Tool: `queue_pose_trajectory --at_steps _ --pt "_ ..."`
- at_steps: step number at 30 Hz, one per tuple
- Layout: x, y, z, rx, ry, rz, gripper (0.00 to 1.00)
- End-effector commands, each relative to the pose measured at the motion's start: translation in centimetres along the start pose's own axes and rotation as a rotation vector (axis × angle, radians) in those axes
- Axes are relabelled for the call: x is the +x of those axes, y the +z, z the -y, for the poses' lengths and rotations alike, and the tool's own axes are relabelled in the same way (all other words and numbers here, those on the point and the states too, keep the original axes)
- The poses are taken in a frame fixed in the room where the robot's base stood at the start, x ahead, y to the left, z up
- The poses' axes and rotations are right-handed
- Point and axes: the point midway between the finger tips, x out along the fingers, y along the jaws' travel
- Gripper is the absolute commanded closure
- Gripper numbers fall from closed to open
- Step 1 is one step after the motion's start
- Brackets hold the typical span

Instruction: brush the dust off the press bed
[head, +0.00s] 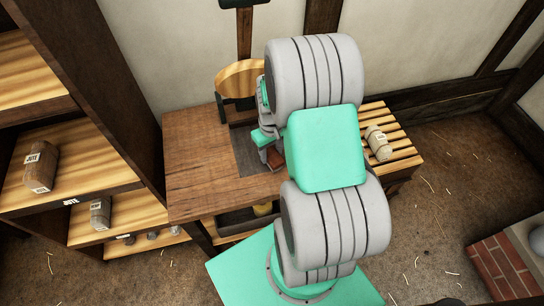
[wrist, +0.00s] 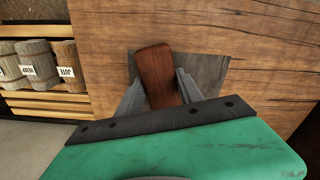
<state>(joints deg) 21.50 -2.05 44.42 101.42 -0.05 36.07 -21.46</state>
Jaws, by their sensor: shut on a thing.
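My gripper (wrist: 160,84) is shut on a reddish-brown wooden block, which looks like the brush (wrist: 156,68), between its two grey fingers. No bristles show. In the head view the brush (head: 275,159) shows as a small red-brown patch beside my arm, low over the bench. The press bed (head: 246,153) is a dark grey plate on the wooden bench, partly hidden by my arm. In the wrist view the grey bed (wrist: 208,72) lies behind and around the brush. I cannot tell whether the brush touches it, and no dust can be made out.
The press's round wooden part (head: 238,78) stands at the back of the bench (head: 190,160). A slatted rack (head: 400,150) with labelled rolls (wrist: 68,62) adjoins the bench. Shelves (head: 110,150) stand at left. A tray (head: 235,222) sits below the bench top.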

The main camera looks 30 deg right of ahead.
Motion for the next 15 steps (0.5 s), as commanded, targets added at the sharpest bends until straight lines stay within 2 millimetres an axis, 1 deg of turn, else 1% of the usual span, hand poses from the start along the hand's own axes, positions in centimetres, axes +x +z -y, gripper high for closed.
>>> queue_pose_trajectory --at_steps 4,7,11,15 --pt "0.1 -1.6 -0.4 0.0 0.0 -0.001 1.0" --pt "0.0 -2.2 -0.6 -0.001 0.0 0.0 1.0" --pt "0.0 -2.5 -0.7 0.0 0.0 0.0 1.0" --pt "0.2 -3.8 -1.1 -0.001 0.0 0.0 1.0"
